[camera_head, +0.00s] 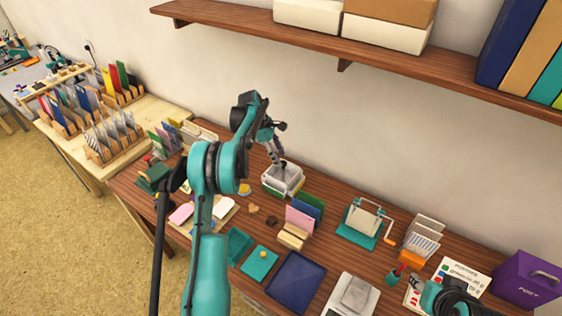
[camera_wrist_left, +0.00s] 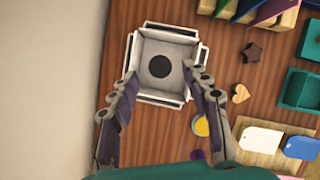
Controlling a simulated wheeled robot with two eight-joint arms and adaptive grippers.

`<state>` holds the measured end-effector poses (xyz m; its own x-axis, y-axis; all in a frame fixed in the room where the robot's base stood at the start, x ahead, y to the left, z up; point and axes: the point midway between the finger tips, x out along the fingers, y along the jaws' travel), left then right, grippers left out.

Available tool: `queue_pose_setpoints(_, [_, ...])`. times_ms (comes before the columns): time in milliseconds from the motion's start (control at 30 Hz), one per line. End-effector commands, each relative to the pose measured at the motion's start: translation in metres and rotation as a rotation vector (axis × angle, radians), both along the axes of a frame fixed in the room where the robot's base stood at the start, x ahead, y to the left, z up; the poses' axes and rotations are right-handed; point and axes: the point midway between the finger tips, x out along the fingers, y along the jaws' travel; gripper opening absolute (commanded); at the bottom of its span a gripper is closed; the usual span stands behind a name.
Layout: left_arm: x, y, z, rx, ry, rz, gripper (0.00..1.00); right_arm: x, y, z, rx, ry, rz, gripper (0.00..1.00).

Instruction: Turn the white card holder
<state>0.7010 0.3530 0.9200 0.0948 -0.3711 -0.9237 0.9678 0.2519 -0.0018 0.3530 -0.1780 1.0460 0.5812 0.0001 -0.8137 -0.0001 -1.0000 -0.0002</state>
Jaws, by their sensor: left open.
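The white card holder (camera_head: 270,185) stands on the wooden table near the wall, below my left gripper (camera_head: 278,156). In the left wrist view the holder (camera_wrist_left: 184,45) is a square, light box with white slotted frames along its sides and a dark round spot in its middle. My left gripper (camera_wrist_left: 160,76) is open, its two fingers apart with the tips over the near part of the holder. Whether they touch it cannot be told. Of my right arm only a teal and black part shows at the lower right of the head view; its gripper does not show.
Purple and green cards in a wooden stand (camera_head: 292,237) stand just right of the holder. A heart-shaped wooden piece (camera_wrist_left: 240,94) and a dark star-shaped piece (camera_wrist_left: 251,53) lie close by. A navy tray (camera_head: 296,283) lies in front. A wooden shelf (camera_head: 345,47) hangs above.

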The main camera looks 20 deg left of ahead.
Motion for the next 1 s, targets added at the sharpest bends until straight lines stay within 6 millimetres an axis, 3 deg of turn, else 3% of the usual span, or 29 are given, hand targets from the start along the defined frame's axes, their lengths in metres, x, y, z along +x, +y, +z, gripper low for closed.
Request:
queue_pose_setpoints(200, [0.002, -0.009, -0.022, 0.000, 0.000, -0.001, 0.48, 0.000, 0.000, -0.007, 0.000, 0.000, 0.000, 0.40])
queue_pose_setpoints(500, [0.003, -0.010, -0.023, 0.001, -0.001, -0.001, 0.48, 0.000, 0.000, -0.007, 0.000, 0.000, 0.000, 0.40])
queue_pose_setpoints(700, [0.003, -0.010, -0.023, 0.001, -0.001, -0.001, 0.00, 0.000, 0.000, -0.007, 0.000, 0.000, 0.000, 0.40])
queue_pose_setpoints(1000, [0.002, -0.009, -0.023, 0.002, -0.002, 0.015, 0.00, 0.000, 0.000, -0.007, 0.000, 0.000, 0.000, 0.40])
